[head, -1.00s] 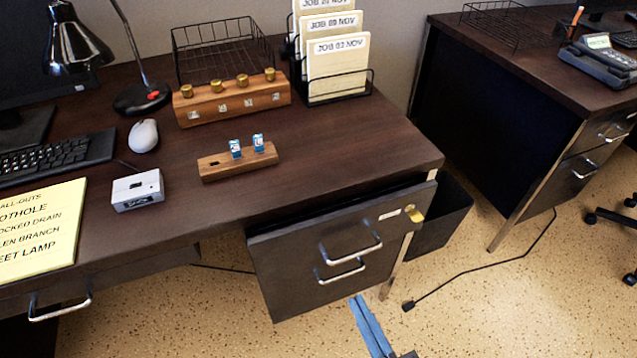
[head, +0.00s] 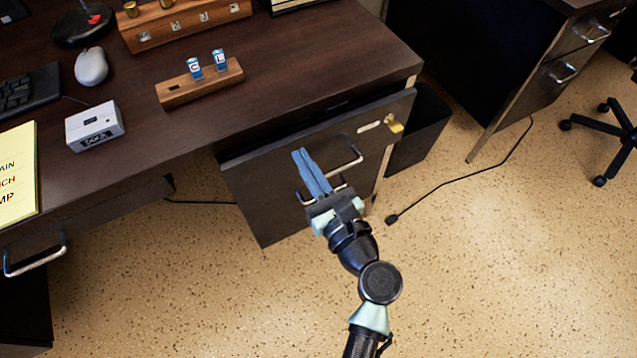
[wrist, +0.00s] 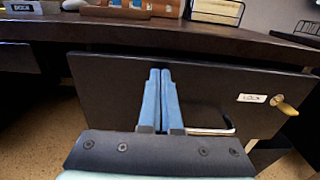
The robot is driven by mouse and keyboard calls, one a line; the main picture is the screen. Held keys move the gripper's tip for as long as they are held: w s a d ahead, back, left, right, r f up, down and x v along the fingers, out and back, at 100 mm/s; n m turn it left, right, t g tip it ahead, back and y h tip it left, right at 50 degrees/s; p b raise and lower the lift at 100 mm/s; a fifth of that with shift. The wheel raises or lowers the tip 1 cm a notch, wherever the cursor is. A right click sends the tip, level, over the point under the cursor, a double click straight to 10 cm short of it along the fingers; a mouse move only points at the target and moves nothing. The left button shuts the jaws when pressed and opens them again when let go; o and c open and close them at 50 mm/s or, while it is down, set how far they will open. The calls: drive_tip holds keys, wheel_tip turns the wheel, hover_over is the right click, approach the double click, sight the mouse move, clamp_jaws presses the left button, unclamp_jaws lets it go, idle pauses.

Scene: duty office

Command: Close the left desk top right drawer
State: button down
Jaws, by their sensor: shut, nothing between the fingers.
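The top right drawer (head: 285,146) of the left desk (head: 300,65) is pulled out, with a dark gap between its front and the desk edge. Its front has a metal bar handle (head: 347,163), a pale label and a brass key or lock (head: 395,126) at the right end. In the wrist view the drawer front (wrist: 112,88) fills the middle. My gripper (head: 300,153) is shut and empty, its blue fingers together in front of the drawer front, beside the handle's left part. The fingers hide part of the handle. I cannot tell whether they touch the drawer.
A wooden holder (head: 175,94) with two blue-and-white tags, a white box (head: 95,126) and a mouse (head: 91,66) sit on the desktop. A dark bin (head: 425,128) stands right of the drawer. A black cable (head: 468,176) crosses the open floor.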

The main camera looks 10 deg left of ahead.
sight(293, 145)
drive_tip(key=shift+w+a, duration=0.3)
drive_tip(key=shift+w, duration=0.1)
drive_tip(key=shift+w, duration=0.1)
drive_tip(key=x, duration=0.4)
drive_tip(key=shift+w+a, duration=0.1)
drive_tip(key=shift+w, duration=0.05)
drive_tip(key=shift+r, duration=0.25)
drive_tip(key=shift+a, duration=0.1)
